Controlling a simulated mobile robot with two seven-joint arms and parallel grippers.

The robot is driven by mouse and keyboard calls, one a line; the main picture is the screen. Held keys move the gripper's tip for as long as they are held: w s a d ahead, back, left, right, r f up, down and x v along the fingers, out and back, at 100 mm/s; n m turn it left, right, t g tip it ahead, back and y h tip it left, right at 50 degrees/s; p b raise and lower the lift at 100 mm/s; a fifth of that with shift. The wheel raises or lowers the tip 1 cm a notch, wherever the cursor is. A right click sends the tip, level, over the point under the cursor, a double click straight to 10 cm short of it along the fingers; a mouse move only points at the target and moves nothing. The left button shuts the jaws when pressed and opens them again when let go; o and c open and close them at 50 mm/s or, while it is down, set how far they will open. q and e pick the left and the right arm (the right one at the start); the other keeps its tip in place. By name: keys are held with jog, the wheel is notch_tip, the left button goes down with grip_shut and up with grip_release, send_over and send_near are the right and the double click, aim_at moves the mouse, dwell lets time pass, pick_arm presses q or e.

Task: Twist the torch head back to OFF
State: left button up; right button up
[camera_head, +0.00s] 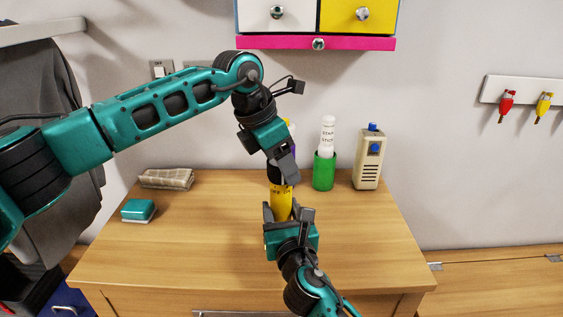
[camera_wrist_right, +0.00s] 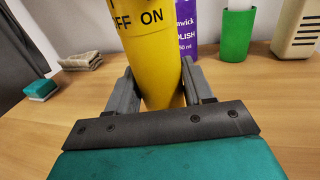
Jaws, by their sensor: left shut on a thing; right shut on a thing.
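The yellow torch (camera_head: 281,205) stands upright above the wooden top, between my two grippers. My left gripper (camera_head: 284,172) comes down from above and is shut on the dark torch head, which it largely hides. My right gripper (camera_head: 287,215) is shut around the lower yellow body from the front. In the right wrist view the torch body (camera_wrist_right: 155,60) sits between the two fingers of my right gripper (camera_wrist_right: 163,92). The head is out of that view, and no pointer mark is visible.
Behind the torch stand a purple polish bottle (camera_wrist_right: 186,30), a green holder (camera_head: 324,172) with a white tube, and a beige device (camera_head: 369,160). A sponge (camera_head: 138,211) and folded cloth (camera_head: 167,179) lie left. Drawers (camera_head: 318,43) hang above. The right front top is clear.

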pick_arm(q)
jog(key=m+g, duration=0.1)
jog(key=m, duration=0.2)
jog(key=shift+m, duration=0.3)
jog(key=shift+m+g+h, duration=0.3)
jog(key=shift+m+g, duration=0.6)
jog(key=shift+m, duration=0.9)
jog(key=o, duration=1)
jog(key=shift+r, duration=0.15)
jog(key=v, duration=1.1)
jog(key=shift+a+r, duration=0.1)
jog(key=shift+r, duration=0.3)
pick_arm(e)
jog(key=o, duration=1.3)
